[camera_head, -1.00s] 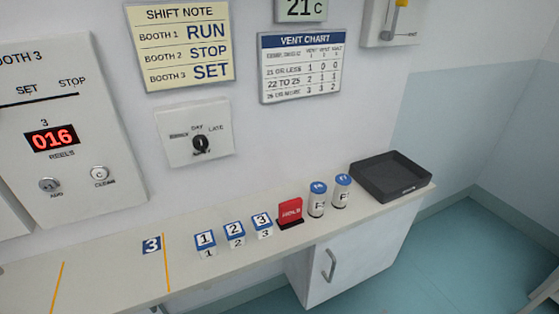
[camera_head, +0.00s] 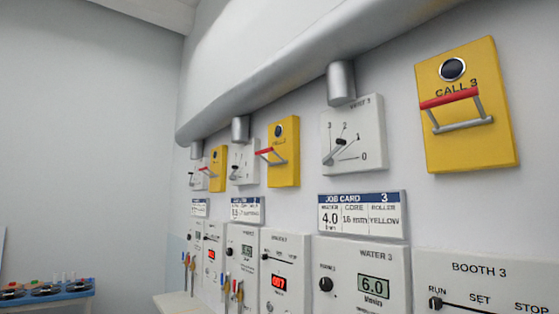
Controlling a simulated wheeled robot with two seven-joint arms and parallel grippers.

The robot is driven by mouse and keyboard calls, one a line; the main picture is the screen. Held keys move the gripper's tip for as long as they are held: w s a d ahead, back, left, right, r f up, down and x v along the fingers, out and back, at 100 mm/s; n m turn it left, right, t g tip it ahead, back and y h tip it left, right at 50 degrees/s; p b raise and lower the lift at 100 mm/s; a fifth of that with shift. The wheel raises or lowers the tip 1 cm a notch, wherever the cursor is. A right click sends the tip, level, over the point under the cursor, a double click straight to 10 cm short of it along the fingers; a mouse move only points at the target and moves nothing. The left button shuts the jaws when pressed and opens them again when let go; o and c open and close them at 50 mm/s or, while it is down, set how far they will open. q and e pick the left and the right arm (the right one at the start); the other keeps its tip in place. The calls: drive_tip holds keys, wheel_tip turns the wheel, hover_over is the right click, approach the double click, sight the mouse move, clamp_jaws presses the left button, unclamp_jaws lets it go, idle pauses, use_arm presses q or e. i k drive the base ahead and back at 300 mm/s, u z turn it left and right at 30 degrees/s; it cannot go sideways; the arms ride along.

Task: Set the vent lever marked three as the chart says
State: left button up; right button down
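The panel marked as a vent (camera_head: 371,112), above the job card for booth 3, is white with a dial numbered 0 to 3. Its number is too small to read surely. Its dark lever (camera_head: 340,143) lies across the dial; it seems to slant up and right from the lower left, but I cannot tell exactly which number it is at. The vent chart is not in view now. Neither of my grippers shows.
A yellow CALL 3 box (camera_head: 468,150) with a red-topped bar is right of the vent panel. The job card (camera_head: 362,214), Water 3 panel (camera_head: 362,280) and Booth 3 panel (camera_head: 500,285) are below. A silver duct (camera_head: 290,85) runs above. A table with reels (camera_head: 45,295) stands far left.

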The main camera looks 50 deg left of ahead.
sight(327, 161)
drive_tip(key=u, duration=1.15)
